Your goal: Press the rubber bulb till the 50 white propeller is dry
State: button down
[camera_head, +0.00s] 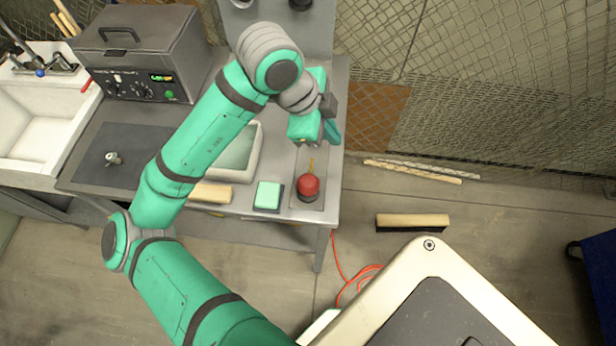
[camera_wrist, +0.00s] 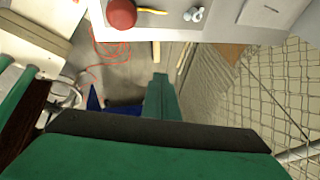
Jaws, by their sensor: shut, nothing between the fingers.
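The red rubber bulb (camera_head: 308,184) sits on a dark base near the bench's front right corner, with a thin yellow nozzle (camera_head: 311,163) pointing toward the back. In the wrist view the bulb (camera_wrist: 121,13) is at the top edge, partly cut off. A small pale part (camera_wrist: 195,14), perhaps the white propeller, lies beyond the nozzle tip there; my arm hides that spot in the head view. No number or wetness can be read. My gripper (camera_head: 334,140) is shut and empty, behind and right of the bulb, apart from it. Its closed fingers (camera_wrist: 160,85) show in the wrist view.
A water tank (camera_head: 240,152) stands partly behind my arm. A small part (camera_head: 112,158) rests on a dark mat. A grey control box (camera_head: 140,60) and mesh fence (camera_head: 500,80) border the bench.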

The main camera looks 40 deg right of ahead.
aim_at(305, 179)
jog(key=w+a+m+y, duration=0.1)
jog(key=a+y, duration=0.3)
jog(key=a, duration=0.3)
jog(key=shift+w+a+f+t, duration=0.2)
jog(key=shift+a+f+t, duration=0.05)
jog(key=shift+a+t, duration=0.15)
jog(key=shift+f, duration=0.1)
jog(key=shift+s+d+f, duration=0.15)
jog(key=shift+s+f, duration=0.05)
jog(key=shift+f, duration=1.5)
jog(key=shift+s+d+f, duration=0.1)
jog(key=shift+s+f, duration=0.05)
jog(key=shift+f, duration=1.55)
jog(key=shift+f, duration=1)
jog(key=w, duration=0.1)
jog(key=w+a+r, duration=0.1)
jog(key=shift+w+a, duration=0.25)
jog(key=shift+w, duration=0.1)
jog(key=shift+r, duration=0.15)
